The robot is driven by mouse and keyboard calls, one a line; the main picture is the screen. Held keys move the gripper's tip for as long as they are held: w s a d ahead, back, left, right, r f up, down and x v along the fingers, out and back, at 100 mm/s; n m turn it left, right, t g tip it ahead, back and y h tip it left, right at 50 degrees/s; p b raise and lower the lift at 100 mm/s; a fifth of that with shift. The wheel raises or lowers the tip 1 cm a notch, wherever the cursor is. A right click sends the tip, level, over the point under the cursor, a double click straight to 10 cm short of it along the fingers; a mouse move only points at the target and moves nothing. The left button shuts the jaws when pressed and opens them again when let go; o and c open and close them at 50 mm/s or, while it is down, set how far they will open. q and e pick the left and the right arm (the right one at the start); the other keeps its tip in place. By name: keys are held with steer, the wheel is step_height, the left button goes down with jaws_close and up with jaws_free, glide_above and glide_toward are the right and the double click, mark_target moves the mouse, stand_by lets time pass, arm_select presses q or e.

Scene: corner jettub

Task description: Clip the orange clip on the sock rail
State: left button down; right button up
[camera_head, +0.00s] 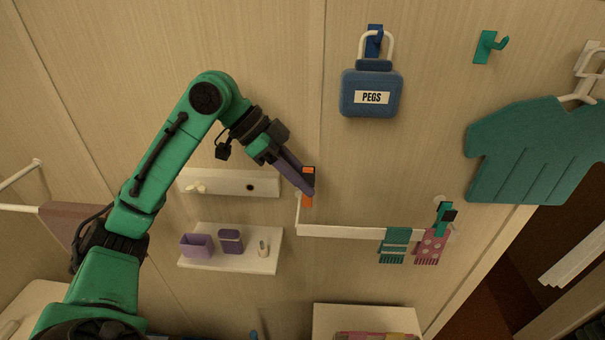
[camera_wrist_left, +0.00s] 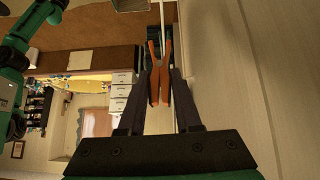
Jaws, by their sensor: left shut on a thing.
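My left gripper (camera_head: 309,188) is shut on the orange clip (camera_head: 308,200), at the left end of the sock rail (camera_head: 350,232). In the left wrist view the orange clip (camera_wrist_left: 159,85) stands between the two fingers (camera_wrist_left: 160,88), with its prongs pointing away from me. The white rail runs right along the wall. The clip is just above its left end; I cannot tell whether they touch. A teal striped sock (camera_head: 394,245) and a pink spotted sock (camera_head: 431,247) hang at its right end, with a teal clip (camera_head: 443,222) there. My right gripper is not in view.
A blue PEGS bag (camera_head: 371,92) hangs above the rail. A teal shirt (camera_head: 537,150) hangs right. A small shelf (camera_head: 232,260) with purple containers is left of the rail, under another ledge (camera_head: 230,183). A white box (camera_head: 367,316) stands below.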

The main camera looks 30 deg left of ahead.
mark_target(304, 202)
arm_select(q)
steer(key=f+b, duration=0.1)
steer(key=w+f+b, duration=0.1)
steer(key=shift+f, duration=0.35)
steer(key=shift+s+f+b, duration=0.4)
steer(key=shift+f+b, duration=0.55)
steer(key=shift+f, duration=0.15)
steer(key=shift+w+f+b, duration=0.15)
steer(key=shift+f+b, duration=0.3)
steer(key=shift+f, duration=0.25)
steer(key=shift+f+b, duration=0.75)
steer(key=shift+f, duration=0.15)
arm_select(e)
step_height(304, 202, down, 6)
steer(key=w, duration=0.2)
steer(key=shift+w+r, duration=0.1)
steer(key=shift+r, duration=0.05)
arm_select(q)
steer(key=c, duration=0.5)
jaws_free()
